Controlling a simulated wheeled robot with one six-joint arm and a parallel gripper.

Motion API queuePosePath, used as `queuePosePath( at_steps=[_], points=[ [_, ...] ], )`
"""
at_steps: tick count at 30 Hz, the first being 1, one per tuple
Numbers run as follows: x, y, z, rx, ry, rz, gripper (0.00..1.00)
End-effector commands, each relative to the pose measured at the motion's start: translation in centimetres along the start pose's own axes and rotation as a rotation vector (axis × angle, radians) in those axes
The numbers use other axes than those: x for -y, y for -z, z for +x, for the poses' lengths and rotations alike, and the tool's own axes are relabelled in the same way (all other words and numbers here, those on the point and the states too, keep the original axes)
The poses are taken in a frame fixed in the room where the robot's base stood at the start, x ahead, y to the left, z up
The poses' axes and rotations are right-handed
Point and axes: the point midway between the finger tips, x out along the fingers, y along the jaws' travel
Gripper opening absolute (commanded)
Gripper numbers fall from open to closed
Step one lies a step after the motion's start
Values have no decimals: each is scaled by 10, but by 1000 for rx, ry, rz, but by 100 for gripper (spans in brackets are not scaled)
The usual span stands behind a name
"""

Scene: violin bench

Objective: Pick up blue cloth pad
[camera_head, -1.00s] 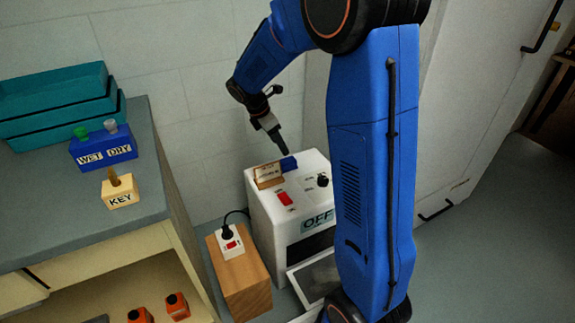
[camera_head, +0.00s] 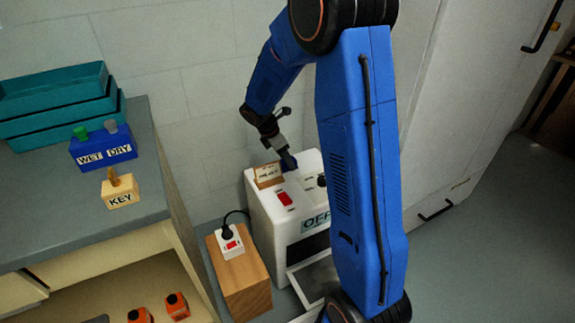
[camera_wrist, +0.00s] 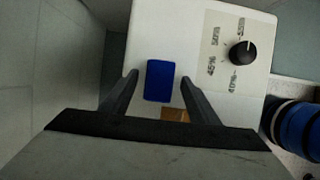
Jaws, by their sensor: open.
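The blue cloth pad (camera_wrist: 160,80) lies on top of the white machine (camera_wrist: 145,20) in the wrist view, between the two fingers of my gripper (camera_wrist: 160,82). The fingers are open, with a gap visible on each side of the pad. In the head view my gripper (camera_head: 289,162) points down at the top of the white machine (camera_head: 262,215), and it mostly hides the pad there. The height of the fingertips above the machine top is hard to tell.
A wooden block with a label (camera_head: 268,175) stands close beside the gripper. The machine also has a red switch (camera_head: 285,198) and a black dial (camera_wrist: 241,53). A wooden box with a plug (camera_head: 240,280) stands at its left. The wall is behind.

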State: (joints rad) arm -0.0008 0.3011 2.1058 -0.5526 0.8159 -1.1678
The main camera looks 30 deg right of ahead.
Motion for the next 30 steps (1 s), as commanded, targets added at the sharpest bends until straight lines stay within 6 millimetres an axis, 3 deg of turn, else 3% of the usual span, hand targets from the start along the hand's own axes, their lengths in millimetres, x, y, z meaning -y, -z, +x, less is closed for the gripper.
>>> queuePosePath(
  at_steps=[3,8,11,20,30],
  points=[
    [0,0,0,0,0,0,55],
    [0,0,0,0,0,0,16],
    [0,0,-1,0,0,0,7],
    [0,-2,-6,1,-1,0,7],
    [-1,-24,-59,1,-3,2,7]
  ],
)
